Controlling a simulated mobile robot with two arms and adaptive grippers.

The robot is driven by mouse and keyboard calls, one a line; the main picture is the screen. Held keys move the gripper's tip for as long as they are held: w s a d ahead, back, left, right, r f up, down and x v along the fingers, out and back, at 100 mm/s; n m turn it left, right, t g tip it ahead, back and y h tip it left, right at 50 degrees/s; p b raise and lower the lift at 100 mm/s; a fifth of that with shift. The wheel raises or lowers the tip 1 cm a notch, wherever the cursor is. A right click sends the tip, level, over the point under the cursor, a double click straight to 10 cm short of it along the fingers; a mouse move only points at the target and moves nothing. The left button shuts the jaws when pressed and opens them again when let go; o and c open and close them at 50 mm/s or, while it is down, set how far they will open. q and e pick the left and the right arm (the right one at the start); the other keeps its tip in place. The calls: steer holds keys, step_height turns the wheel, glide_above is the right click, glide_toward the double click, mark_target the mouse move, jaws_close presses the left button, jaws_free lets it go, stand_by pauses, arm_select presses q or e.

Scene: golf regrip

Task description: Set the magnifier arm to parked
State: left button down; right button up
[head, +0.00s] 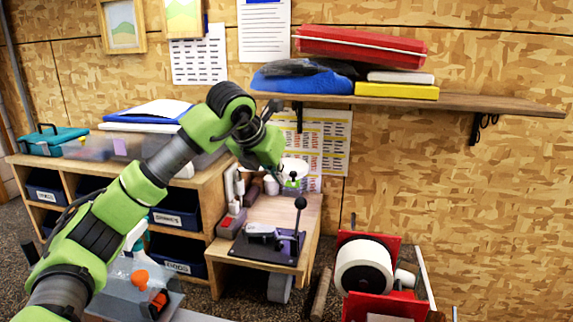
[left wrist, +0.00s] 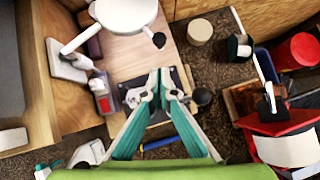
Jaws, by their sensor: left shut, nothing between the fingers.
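The magnifier arm (left wrist: 82,40) is white. In the left wrist view it runs from a base at the left of the small wooden bench to a round white head (left wrist: 124,12) at the top, with a dark knob beside the head. In the head view the white head (head: 294,164) shows just behind my left gripper (head: 291,181). The left gripper's fingers (left wrist: 160,84) are shut with nothing between them. They are over the bench, apart from the magnifier in the left wrist view. Their height above the bench is hard to tell. My right gripper is not in view.
A dark clamp fixture with a lever (head: 299,204) stands on the bench (head: 278,210). A wooden shelf (head: 480,101) with a red case (head: 360,45) hangs above. A red stand with a white roll (head: 363,266) is at the right. A cubby cabinet (head: 197,186) stands at left.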

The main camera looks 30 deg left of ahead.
mark_target(293, 173)
arm_select(q)
steer(key=w+p, duration=0.1)
steer(key=w, duration=0.2)
steer(key=shift+w+d+p, duration=0.15)
steer(key=shift+p, duration=0.2)
steer(key=shift+w+f, duration=0.2)
steer(key=shift+w, duration=0.05)
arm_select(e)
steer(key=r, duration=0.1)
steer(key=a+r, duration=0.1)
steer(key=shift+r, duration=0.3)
arm_select(q)
steer(key=shift+w+d+n+y, duration=0.15)
steer(key=shift+w+n+y, duration=0.3)
steer(key=shift+w, duration=0.35)
steer(key=shift+w+d+n+y, duration=0.15)
steer(key=shift+w+n+y, duration=0.1)
steer(key=shift+w+n, duration=0.45)
steer(key=shift+w, duration=0.1)
steer(key=shift+a, duration=0.1)
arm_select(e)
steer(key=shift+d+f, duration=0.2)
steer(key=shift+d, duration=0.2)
arm_select(q)
steer(key=shift+a, duration=0.15)
